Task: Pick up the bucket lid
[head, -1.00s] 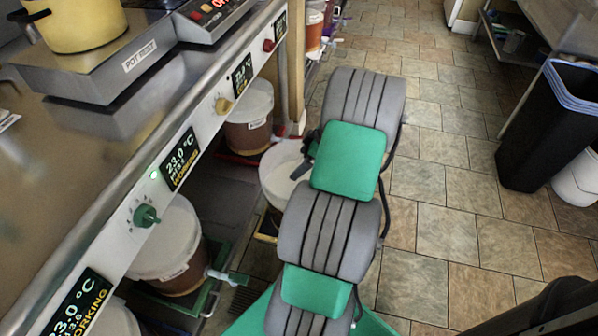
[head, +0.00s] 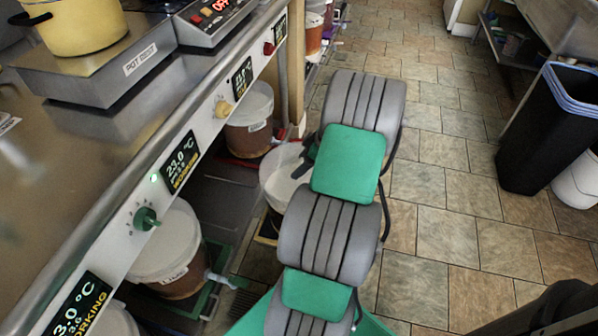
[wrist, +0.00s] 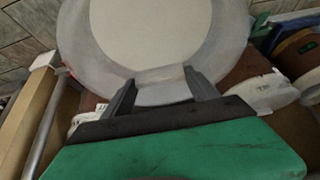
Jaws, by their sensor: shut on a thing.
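The bucket lid (wrist: 150,35) is a pale, round disc with a translucent rim. It fills the top middle of the wrist view. My gripper (wrist: 160,82) is shut on the lid's near rim, with one dark finger on each side of a raised tab. In the head view the white lid (head: 284,172) shows on a bucket beside my arm, and my gripper (head: 306,160) is at its right edge, mostly hidden behind the arm. I cannot tell whether the lid is clear of its bucket.
Other lidded buckets stand under the steel counter (head: 100,150), one nearer (head: 170,245) with a tap and one farther (head: 248,120). A wooden post (head: 296,65) rises behind my gripper. The tiled floor (head: 440,200) to the right is clear up to a black bin (head: 548,130).

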